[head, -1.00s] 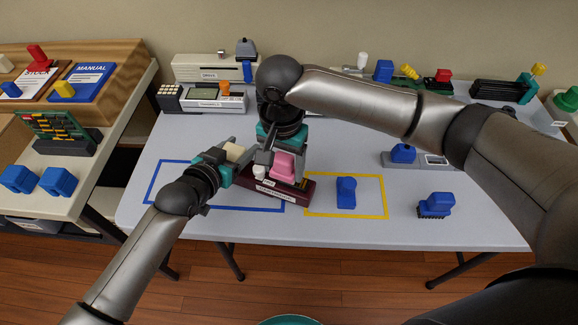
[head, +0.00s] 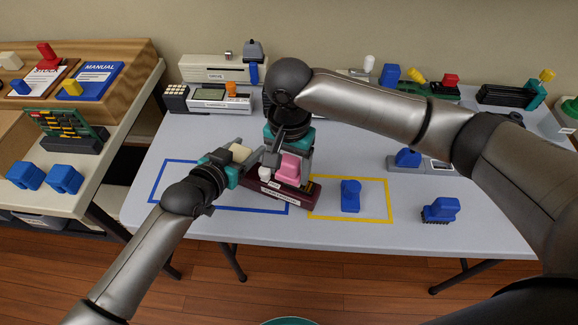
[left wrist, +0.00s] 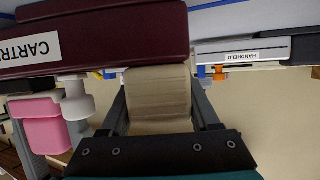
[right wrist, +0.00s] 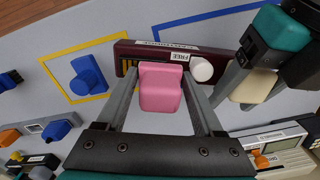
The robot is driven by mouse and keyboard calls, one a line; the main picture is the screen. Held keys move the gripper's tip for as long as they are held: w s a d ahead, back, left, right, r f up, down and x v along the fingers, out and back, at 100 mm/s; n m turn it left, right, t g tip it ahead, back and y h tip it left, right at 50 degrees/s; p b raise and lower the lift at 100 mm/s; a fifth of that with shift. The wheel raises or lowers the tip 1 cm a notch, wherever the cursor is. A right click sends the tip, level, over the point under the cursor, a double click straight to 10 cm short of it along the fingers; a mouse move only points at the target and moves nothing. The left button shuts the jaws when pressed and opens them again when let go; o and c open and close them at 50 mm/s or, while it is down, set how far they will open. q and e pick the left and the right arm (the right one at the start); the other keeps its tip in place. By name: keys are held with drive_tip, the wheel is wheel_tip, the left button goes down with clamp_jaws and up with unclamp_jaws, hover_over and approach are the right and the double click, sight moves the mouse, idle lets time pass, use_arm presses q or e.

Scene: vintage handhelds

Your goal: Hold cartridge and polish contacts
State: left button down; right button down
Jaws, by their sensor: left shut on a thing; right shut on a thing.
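A dark maroon cartridge bar (head: 310,197) with a white label lies on the table between the blue and yellow outlines; its label begins "CARTRI" in the left wrist view (left wrist: 40,45). Gold contacts (right wrist: 131,68) show near one end in the right wrist view. My left gripper (head: 240,160) is shut on a cream block (left wrist: 158,95) at the bar's far side. My right gripper (right wrist: 160,95) is shut on a pink block (right wrist: 160,88), which is over or against the bar beside the contacts; exact touch is unclear. A white knob (right wrist: 201,69) stands beside the pink block, by a "FREE" label.
The handheld (head: 210,98) is at the back left. My right arm hides part of the table's back.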

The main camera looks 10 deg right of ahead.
drive_tip(key=shift+s+a, duration=0.15)
drive_tip(key=shift+s, duration=0.05)
drive_tip(key=shift+w+r, duration=0.15)
drive_tip(key=shift+r, duration=4.45)
drive_tip(key=shift+d, duration=0.2)
drive_tip(key=shift+d+r, duration=0.25)
drive_tip(key=shift+r, duration=0.2)
drive_tip(key=shift+s+d+r, duration=0.2)
drive_tip(key=shift+s, duration=0.3)
drive_tip(key=shift+f, duration=4.5)
